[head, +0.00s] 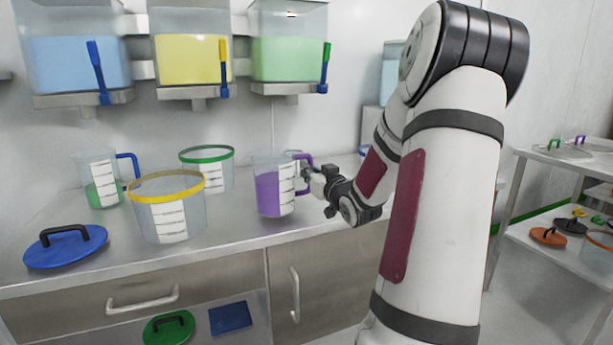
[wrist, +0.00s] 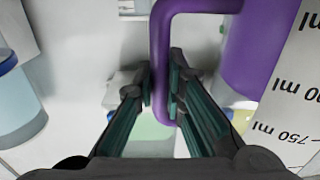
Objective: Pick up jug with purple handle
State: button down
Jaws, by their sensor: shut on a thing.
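The jug with the purple handle (head: 273,188) is clear, with purple contents and a white scale label. In the head view it is upright at the counter's front edge, and its base looks close to the counter top. I cannot tell whether it touches. My gripper (head: 308,172) reaches it from the right at the handle. In the wrist view the purple handle (wrist: 160,60) runs down between the two fingers of my gripper (wrist: 160,100), which are shut on it. The jug's wall and volume label (wrist: 285,110) fill the right side of that view.
On the counter (head: 105,255) are a blue-handled jug (head: 103,182), a yellow-rimmed tub (head: 167,207), a green-rimmed tub (head: 207,168) and a blue lid (head: 65,247). Dispensers with blue, yellow (head: 193,60) and green liquid hang above. A shelved trolley (head: 560,170) stands at right.

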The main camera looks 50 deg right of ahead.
notch_tip(320, 180, up, 3)
jog(key=shift+f+p, duration=0.15)
jog(key=shift+p, duration=0.25)
jog(key=s+d+r+p+v, duration=0.1)
jog(key=p+v, duration=0.2)
jog(key=v, duration=1.3)
jog(key=shift+d, duration=0.35)
jog(key=shift+w, duration=0.15)
